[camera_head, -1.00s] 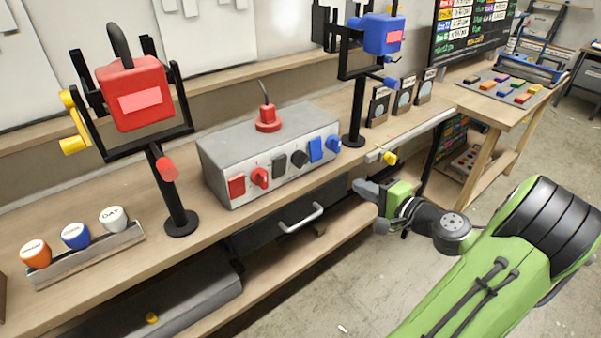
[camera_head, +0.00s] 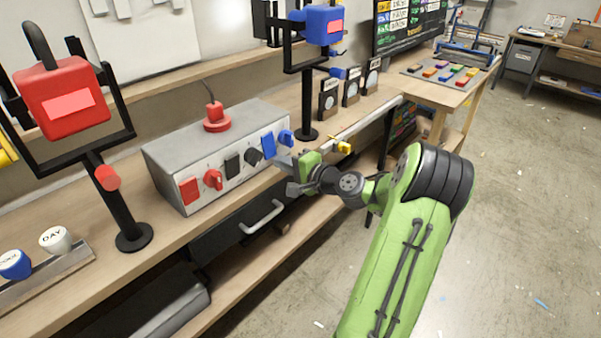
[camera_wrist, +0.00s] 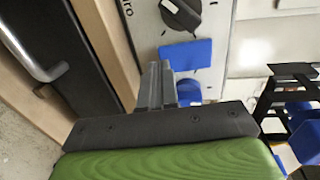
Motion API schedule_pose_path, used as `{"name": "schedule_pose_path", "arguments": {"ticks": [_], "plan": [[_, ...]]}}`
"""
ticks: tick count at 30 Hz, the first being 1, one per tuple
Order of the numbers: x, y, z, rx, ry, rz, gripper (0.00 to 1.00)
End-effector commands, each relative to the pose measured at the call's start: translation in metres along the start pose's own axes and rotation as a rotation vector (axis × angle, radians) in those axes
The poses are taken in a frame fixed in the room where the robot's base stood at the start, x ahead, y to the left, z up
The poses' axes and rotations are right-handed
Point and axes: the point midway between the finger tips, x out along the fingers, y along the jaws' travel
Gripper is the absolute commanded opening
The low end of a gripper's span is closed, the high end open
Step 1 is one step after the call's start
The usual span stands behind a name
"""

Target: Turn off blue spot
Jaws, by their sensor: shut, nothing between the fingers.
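The blue spot lamp (camera_head: 323,25) hangs in a black yoke on a stand at the back, with a pink-red front face. The grey control box (camera_head: 172,160) carries a blue switch (camera_head: 268,146) and a blue knob (camera_head: 286,137) at its right end. My gripper (camera_head: 283,161) is in front of that end, shut and empty. In the wrist view the closed fingers (camera_wrist: 161,68) reach toward the blue switch (camera_wrist: 186,54). The blue knob (camera_wrist: 190,92) is beside them and partly hidden. Contact cannot be told.
Red and black controls, including a black knob (camera_wrist: 180,14), share the box front. A red spot lamp (camera_head: 66,100) stands left. A drawer handle (camera_head: 262,217) juts out below the box, and a yellow knob (camera_head: 343,147) is just right of my gripper. Open floor lies right.

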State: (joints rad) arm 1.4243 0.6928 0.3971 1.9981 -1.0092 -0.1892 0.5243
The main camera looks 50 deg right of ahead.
Motion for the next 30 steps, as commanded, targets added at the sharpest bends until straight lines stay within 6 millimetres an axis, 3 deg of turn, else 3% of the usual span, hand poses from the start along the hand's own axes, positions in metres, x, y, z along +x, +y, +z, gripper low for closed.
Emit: {"name": "schedule_pose_path", "arguments": {"ticks": [6,30], "plan": [[0.018,0.0,0.0,0.0,0.0,0.0,0.0],[0.029,0.004,-0.001,0.0,-0.002,0.0,0.0]]}}
